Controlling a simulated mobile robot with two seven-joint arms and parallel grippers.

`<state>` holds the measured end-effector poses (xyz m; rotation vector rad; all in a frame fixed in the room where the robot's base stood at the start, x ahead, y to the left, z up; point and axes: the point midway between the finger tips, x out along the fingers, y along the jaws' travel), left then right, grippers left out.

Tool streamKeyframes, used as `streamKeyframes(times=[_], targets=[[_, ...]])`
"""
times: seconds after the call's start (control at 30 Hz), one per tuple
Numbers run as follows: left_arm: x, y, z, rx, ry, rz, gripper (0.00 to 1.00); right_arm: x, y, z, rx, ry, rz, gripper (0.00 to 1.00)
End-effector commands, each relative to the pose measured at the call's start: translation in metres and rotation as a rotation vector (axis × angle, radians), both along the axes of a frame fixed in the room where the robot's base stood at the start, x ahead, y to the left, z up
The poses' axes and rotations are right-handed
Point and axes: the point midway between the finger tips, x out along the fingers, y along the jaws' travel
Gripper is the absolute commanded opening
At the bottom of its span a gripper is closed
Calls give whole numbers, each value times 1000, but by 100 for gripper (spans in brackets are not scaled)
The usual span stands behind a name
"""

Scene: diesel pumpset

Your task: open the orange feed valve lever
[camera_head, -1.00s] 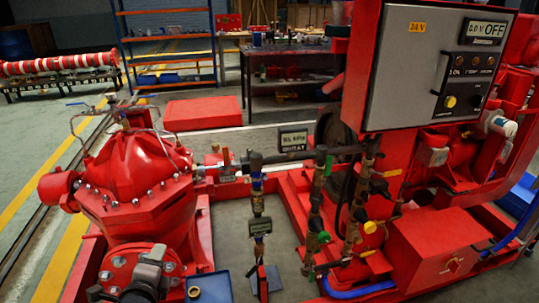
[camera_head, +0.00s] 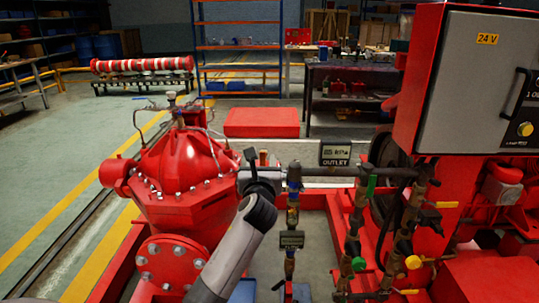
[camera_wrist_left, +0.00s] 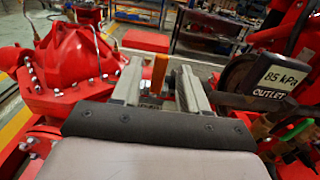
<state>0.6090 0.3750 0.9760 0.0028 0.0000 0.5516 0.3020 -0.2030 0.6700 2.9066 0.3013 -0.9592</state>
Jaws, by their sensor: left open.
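An orange lever (camera_wrist_left: 159,72) stands upright in the left wrist view, seen between the two fingers of my left gripper (camera_wrist_left: 161,82). The fingers are apart, one on each side of it in the picture; I cannot tell whether they reach around it or touch it. In the head view my left gripper (camera_head: 258,165) is at the pipe just right of the red pump (camera_head: 185,175). The top of the orange lever (camera_head: 263,157) shows just behind it; the lower part is hidden. My right gripper is not in view.
The OUTLET display (camera_head: 335,154) stands close to the right of the gripper. Further right are pipes with green and yellow handles, including a yellow handle (camera_head: 414,262), and a grey control box (camera_head: 475,85). A low red block (camera_head: 262,122) lies behind on open floor.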

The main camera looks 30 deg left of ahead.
Motion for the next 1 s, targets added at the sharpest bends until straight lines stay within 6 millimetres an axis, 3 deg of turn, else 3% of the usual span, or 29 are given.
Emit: streamKeyframes(times=[0.4, 0.83, 0.87, 0.97, 1.0], targets=[[40, 24, -1, -2, -1, -1, 44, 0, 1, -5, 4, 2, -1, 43], [46, 28, 0, -3, -2, -1, 44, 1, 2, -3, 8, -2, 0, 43], [46, 28, 0, -3, -2, -1, 37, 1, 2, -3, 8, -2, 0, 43], [46, 28, 0, -3, -1, -1, 5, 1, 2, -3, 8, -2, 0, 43], [46, 28, 0, -3, -1, -1, 0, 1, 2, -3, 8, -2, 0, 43]])
